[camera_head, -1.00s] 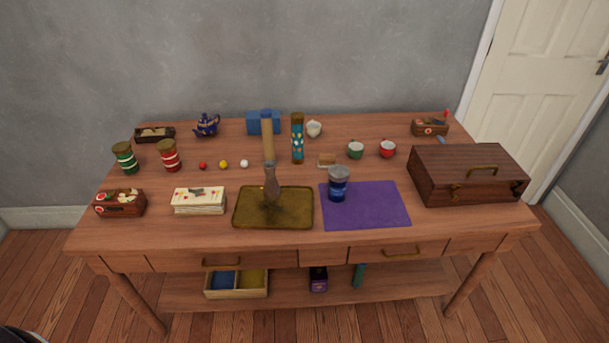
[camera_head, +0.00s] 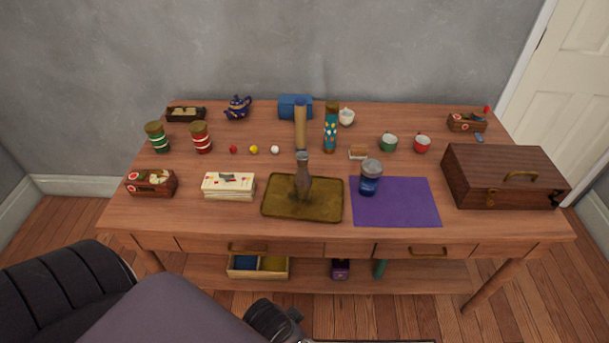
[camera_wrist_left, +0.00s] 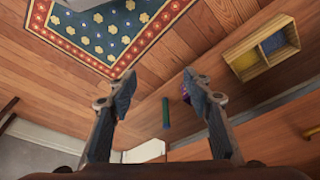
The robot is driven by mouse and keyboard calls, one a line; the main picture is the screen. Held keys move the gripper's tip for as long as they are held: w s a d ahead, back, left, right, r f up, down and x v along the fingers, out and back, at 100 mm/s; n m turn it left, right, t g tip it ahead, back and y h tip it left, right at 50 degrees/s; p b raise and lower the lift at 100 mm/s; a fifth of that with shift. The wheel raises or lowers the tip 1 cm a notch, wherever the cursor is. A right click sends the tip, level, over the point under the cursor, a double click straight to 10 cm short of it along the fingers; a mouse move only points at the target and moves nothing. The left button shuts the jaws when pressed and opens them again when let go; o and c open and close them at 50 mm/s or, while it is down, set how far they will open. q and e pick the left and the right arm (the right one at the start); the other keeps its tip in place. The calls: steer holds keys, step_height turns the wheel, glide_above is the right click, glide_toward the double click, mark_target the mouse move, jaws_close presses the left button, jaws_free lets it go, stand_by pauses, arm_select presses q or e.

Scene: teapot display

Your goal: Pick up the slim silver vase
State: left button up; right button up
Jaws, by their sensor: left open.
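The slim silver vase (camera_head: 303,178) stands upright on the brownish-gold tray (camera_head: 272,211) at the front middle of the table. A tall tan cylinder (camera_head: 300,125) stands behind it. In the head view my left arm comes in at the lower left, below the table's front edge, and its fingertips are not clearly visible. In the left wrist view my left gripper (camera_wrist_left: 160,92) is open with nothing between its fingers. The vase does not show in that view. My right gripper is not in view.
A dark blue jar (camera_head: 370,180) stands right of the tray on a purple mat (camera_head: 410,207). A wooden box (camera_head: 502,180) sits at the right. White stacked cards (camera_head: 228,187) lie left of the tray. The lower shelf holds a divided box (camera_head: 258,267), also in the wrist view (camera_wrist_left: 262,48).

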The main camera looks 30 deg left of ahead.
arm_select(q)
steer(key=w+d+r+m+t+h+p, duration=0.1)
steer(key=w+d+r+t+h, duration=0.3)
steer(key=w+r, duration=0.75)
steer(key=w+d+r+m+t, duration=0.1)
steer(key=w+d+r+t, duration=0.2)
steer(key=w+r+t, duration=0.8)
steer(key=w+a+r+n+g+y, duration=0.1)
steer(key=w+a+r+n+y, duration=0.15)
steer(key=a+r, duration=0.45)
steer(key=n+g+y, duration=0.2)
steer(key=n+y, duration=0.6)
steer(key=y, duration=0.4)
glide_toward(302, 165)
steer(key=shift+h, duration=0.25)
steer(key=x, duration=0.4)
steer(key=shift+w+d+r, duration=0.1)
steer(key=shift+w, duration=0.05)
steer(key=x, duration=0.7)
steer(key=shift+w+a, duration=0.15)
steer(key=shift+a, duration=0.25)
steer(key=shift+c, duration=0.5)
